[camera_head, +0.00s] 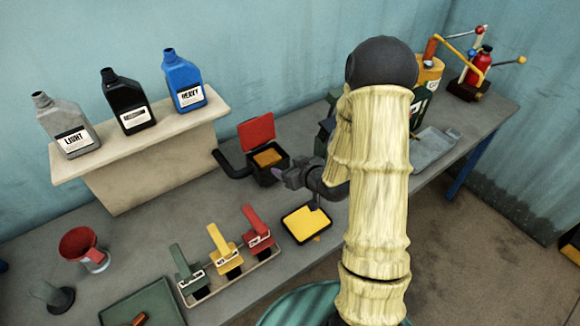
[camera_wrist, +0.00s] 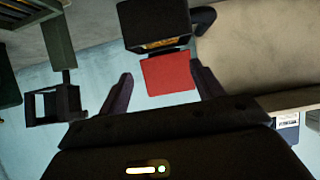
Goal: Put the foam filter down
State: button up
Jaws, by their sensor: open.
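My gripper (camera_head: 281,173) is open and hangs just right of the black box (camera_head: 268,176), whose red lid (camera_head: 257,131) is raised. An orange, foam-like piece (camera_head: 268,157) lies in the box. In the wrist view nothing is held between my gripper's fingers (camera_wrist: 160,70). The red lid (camera_wrist: 168,74) shows between them, and the black box (camera_wrist: 152,22), with a strip of orange inside, shows beyond. A flat yellow piece (camera_head: 306,224) lies in a black tray in front of the box. I cannot tell for certain which piece is the foam filter.
A raised shelf (camera_head: 130,135) holds grey, black and blue bottles at the back left. A rack (camera_head: 232,279) with green, yellow and red handled tools stands in front, with a red funnel (camera_head: 78,243) to the left. My arm hides part of the bench's right side.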

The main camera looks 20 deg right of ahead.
dwell(0.4)
jog(key=s+a+r+m+g+h, duration=0.1)
jog(key=s+r+g, duration=0.3)
jog(key=s, duration=0.5)
jog(key=s+a+r+m+g+h, duration=0.2)
jog(key=s+r+g, duration=0.3)
jog(key=s, duration=0.5)
jog(key=shift+s+m+h, duration=0.3)
jog(key=shift+h, duration=0.1)
jog(key=shift+r, duration=0.1)
jog(key=shift+c, duration=0.5)
